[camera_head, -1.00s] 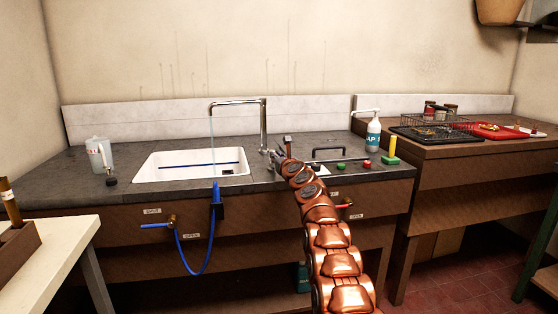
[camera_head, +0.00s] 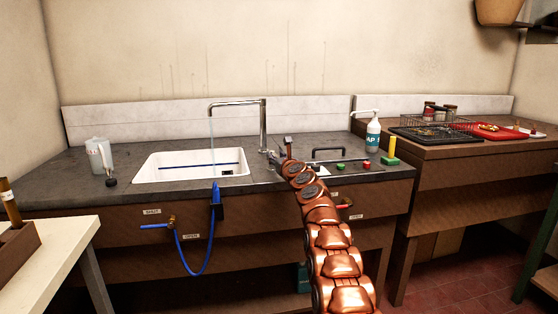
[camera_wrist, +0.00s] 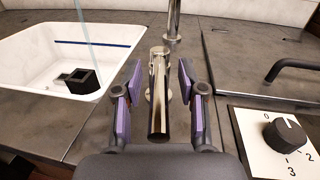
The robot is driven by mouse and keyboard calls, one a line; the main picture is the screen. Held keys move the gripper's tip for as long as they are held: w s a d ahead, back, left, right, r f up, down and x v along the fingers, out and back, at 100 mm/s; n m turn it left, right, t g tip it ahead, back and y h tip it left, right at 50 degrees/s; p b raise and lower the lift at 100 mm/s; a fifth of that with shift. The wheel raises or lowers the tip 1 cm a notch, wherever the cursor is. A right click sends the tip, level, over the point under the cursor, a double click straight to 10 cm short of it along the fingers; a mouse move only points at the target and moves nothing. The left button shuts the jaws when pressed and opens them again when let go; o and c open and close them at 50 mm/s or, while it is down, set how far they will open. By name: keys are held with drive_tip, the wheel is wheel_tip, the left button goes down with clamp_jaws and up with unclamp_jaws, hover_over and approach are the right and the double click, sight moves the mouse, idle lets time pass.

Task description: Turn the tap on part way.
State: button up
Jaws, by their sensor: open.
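The chrome tap (camera_head: 264,128) stands behind the white sink (camera_head: 150,175), its spout reaching left over the basin. A thin pale stream (camera_head: 212,150) falls from the spout; it also shows in the wrist view (camera_wrist: 84,38). The tap's chrome lever (camera_wrist: 158,115) points toward me in the wrist view. My gripper (camera_wrist: 158,78) is open, with one purple-padded finger on each side of the lever. Gaps show between the lever and both fingers. In the head view my copper arm hides most of the gripper.
A dial (camera_wrist: 286,138) and a black handle (camera_wrist: 290,68) lie right of my gripper. A black block (camera_wrist: 78,80) sits in the sink. A clear jug (camera_head: 98,154) stands left, a pump bottle (camera_head: 373,134) right. A blue hose (camera_head: 195,272) hangs in front.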

drive_tip(key=shift+s+r, duration=0.1)
drive_tip(key=shift+s, duration=0.05)
drive_tip(key=shift+s+d+r, duration=0.1)
drive_tip(key=shift+s+r, duration=0.15)
drive_tip(key=shift+s, duration=0.05)
drive_tip(key=shift+s+d+f, duration=0.15)
drive_tip(key=shift+s+f, duration=0.1)
drive_tip(key=shift+s, duration=0.45)
drive_tip(key=shift+s+d+r, duration=0.15)
drive_tip(key=shift+s, duration=0.25)
drive_tip(key=shift+v, duration=0.9)
drive_tip(key=shift+s+d, duration=0.1)
drive_tip(key=shift+s, duration=0.25)
drive_tip(key=shift+v, duration=0.8)
drive_tip(key=shift+f, duration=0.25)
